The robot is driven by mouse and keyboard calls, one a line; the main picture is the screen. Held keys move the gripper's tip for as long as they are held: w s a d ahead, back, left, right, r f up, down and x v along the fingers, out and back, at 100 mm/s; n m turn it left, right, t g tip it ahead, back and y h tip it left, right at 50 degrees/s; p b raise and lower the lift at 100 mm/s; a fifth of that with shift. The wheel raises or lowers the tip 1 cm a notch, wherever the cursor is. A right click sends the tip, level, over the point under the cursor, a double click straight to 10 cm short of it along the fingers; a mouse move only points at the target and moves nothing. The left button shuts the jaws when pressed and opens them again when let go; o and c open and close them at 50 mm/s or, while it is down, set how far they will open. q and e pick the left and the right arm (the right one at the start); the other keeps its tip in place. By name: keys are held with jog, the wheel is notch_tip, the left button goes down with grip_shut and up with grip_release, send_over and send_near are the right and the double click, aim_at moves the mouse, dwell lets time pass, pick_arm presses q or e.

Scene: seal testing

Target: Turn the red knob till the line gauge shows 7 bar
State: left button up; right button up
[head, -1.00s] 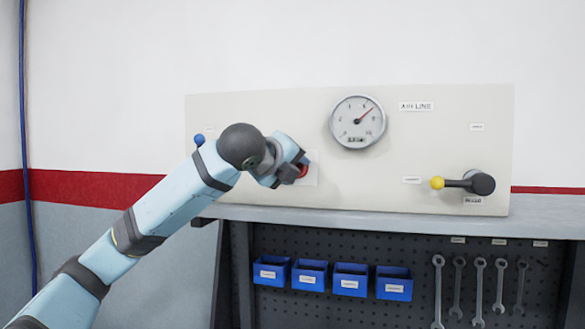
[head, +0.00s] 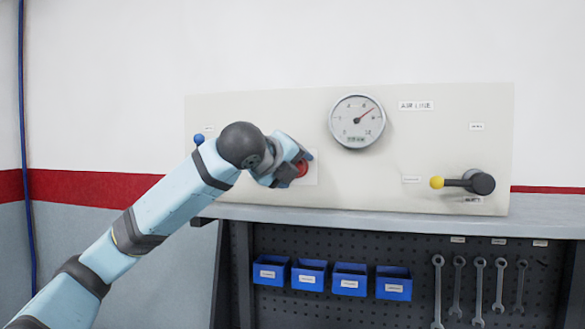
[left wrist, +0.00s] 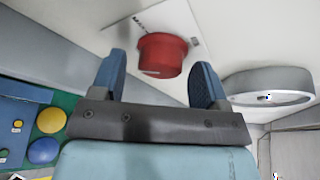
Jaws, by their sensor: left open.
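The red knob (head: 302,169) sits on a small white plate on the left half of the pale panel (head: 250,115). In the left wrist view, the knob (left wrist: 162,54) stands between the two blue fingers, with a visible gap on each side. My left gripper (left wrist: 161,62) is open around it; in the head view the gripper (head: 299,165) partly covers the knob. The round line gauge (head: 350,132), under the AIR LINE label's level, has its red needle pointing to the upper right; its numbers are too small to read surely. My right gripper is not in view.
A yellow-tipped lever (head: 455,183) is at the panel's right, and a blue ball (head: 199,139) at its left. Below the grey shelf (head: 400,223) hang blue bins (head: 351,280) and several wrenches (head: 480,290).

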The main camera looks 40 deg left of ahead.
pick_arm(q)
jog(key=b+v, duration=0.2)
jog(key=v, duration=1.1)
jog(key=shift+s, duration=0.3)
jog(key=shift+r, duration=0.1)
